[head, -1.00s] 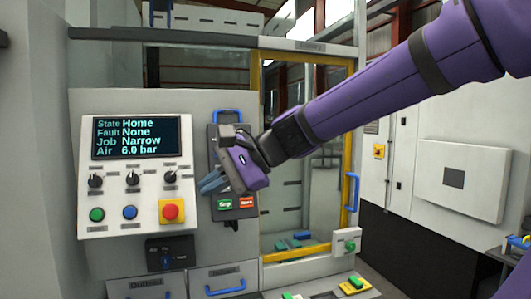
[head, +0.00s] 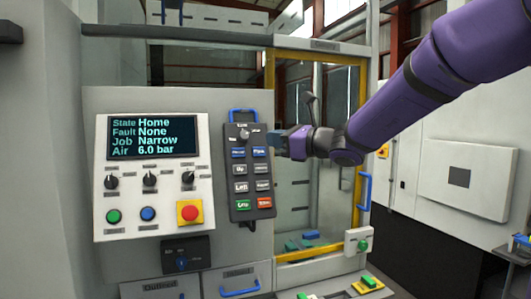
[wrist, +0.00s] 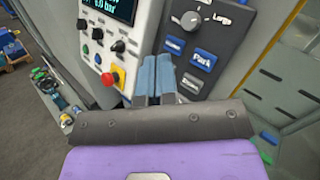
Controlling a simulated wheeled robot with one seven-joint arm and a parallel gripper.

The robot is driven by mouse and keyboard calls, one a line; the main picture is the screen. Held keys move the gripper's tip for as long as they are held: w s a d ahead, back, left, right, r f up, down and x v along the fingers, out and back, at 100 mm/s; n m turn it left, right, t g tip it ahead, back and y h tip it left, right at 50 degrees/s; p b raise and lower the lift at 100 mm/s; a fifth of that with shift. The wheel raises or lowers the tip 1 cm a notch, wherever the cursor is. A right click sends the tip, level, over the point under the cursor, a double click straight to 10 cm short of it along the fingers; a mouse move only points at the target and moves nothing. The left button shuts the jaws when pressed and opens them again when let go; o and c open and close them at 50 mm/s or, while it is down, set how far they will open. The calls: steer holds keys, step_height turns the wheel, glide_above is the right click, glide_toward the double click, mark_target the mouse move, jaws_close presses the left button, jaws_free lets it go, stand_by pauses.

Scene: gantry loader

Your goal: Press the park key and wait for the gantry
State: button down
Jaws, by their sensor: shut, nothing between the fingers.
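The dark key pendant (head: 239,205) hangs upright on the machine front beside the panel. Its blue park key (head: 259,152) is in the right column near the top and is readable as "Park" in the wrist view (wrist: 203,59). My gripper (head: 276,142) is shut and empty, just right of the pendant at about the park key's height. The screen (head: 153,137) reads State Home, Fault None, Job Narrow, Air 6.0 bar.
The white control panel (head: 125,222) with knobs, green and blue buttons and a red stop button (head: 190,212) is left of the pendant. A yellow-framed glass door (head: 356,205) with a blue handle (head: 365,191) is to the right. Drawers are below.

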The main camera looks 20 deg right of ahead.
mark_target(259, 151)
steer(key=w+f, duration=0.3)
steer(key=w, duration=0.5)
stand_by(0.5)
steer(key=shift+w, duration=0.25)
stand_by(1.8)
steer(key=shift+w+f, duration=0.1)
steer(key=shift+w, duration=0.15)
